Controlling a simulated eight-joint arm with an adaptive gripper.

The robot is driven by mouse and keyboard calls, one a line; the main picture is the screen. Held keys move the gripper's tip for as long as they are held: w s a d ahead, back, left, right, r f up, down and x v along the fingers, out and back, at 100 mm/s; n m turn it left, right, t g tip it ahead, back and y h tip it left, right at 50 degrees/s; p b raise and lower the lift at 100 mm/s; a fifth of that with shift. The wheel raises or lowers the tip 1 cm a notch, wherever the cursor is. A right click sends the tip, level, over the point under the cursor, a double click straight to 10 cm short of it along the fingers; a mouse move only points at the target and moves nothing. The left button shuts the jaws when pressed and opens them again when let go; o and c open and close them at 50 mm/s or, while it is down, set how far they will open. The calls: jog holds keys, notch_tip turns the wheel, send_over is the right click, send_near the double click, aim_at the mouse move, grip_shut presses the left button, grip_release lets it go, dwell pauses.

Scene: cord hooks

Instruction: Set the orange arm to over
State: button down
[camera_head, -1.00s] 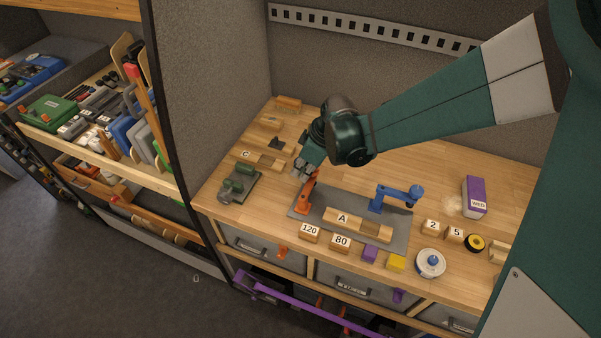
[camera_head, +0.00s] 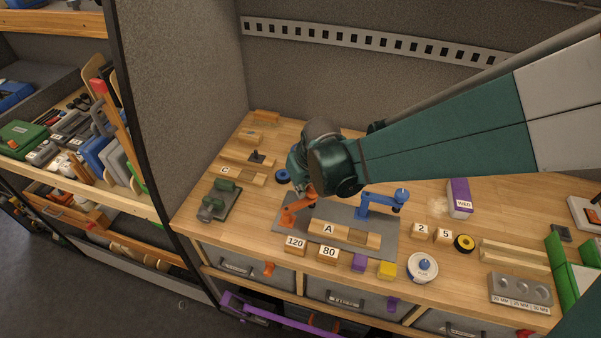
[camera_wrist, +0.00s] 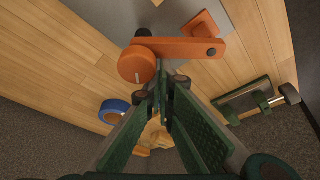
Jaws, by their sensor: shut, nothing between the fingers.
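The orange arm (camera_head: 296,205) stands at the left end of a grey plate (camera_head: 336,240) on the bench. In the wrist view the orange arm (camera_wrist: 185,48) is a flat bar with a dark pivot at its right and a round knob at its left end. My gripper (camera_wrist: 164,88) is shut and empty, with its fingertips close beside the bar near the knob; I cannot tell whether they touch. In the head view my wrist hides most of the fingers. A blue arm (camera_head: 380,203) stands at the plate's right, pointing right.
A block marked A (camera_head: 328,229) lies on the plate between the arms. A dark green clamp-like fixture (camera_head: 219,201) stands left and a blue disc (camera_head: 282,176) behind. A purple box (camera_head: 459,197) stands right.

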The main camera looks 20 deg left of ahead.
aim_at(309, 195)
jog(key=d+m, duration=0.1)
jog(key=m, duration=0.1)
jog(key=s+d+m+h+b, duration=0.1)
jog(key=m, duration=0.1)
jog(key=shift+s+d+t, duration=0.15)
jog(key=shift+d+t, duration=0.1)
jog(key=shift+t, duration=0.15)
jog(key=shift+s+d+m+h, duration=0.2)
jog(key=shift+s+d+m, duration=0.05)
jog(key=shift+m, duration=0.35)
jog(key=shift+s+d+m+h, duration=0.2)
jog(key=shift+s+d+m, duration=0.05)
jog(key=shift+m, duration=0.35)
jog(key=shift+s+d+b, duration=0.45)
jog(key=shift+s+d, duration=0.15)
jog(key=shift+s, duration=0.2)
jog(key=shift+s+f, duration=0.1)
jog(key=shift+w+b, duration=0.4)
jog(key=shift+w, duration=1.65)
jog(key=shift+w+r, duration=0.15)
jog(key=shift+r, duration=0.1)
jog(key=p+v, duration=0.1)
jog(key=v, duration=0.8)
jog(key=shift+s+a+r, duration=0.3)
jog(key=shift+a, duration=0.1)
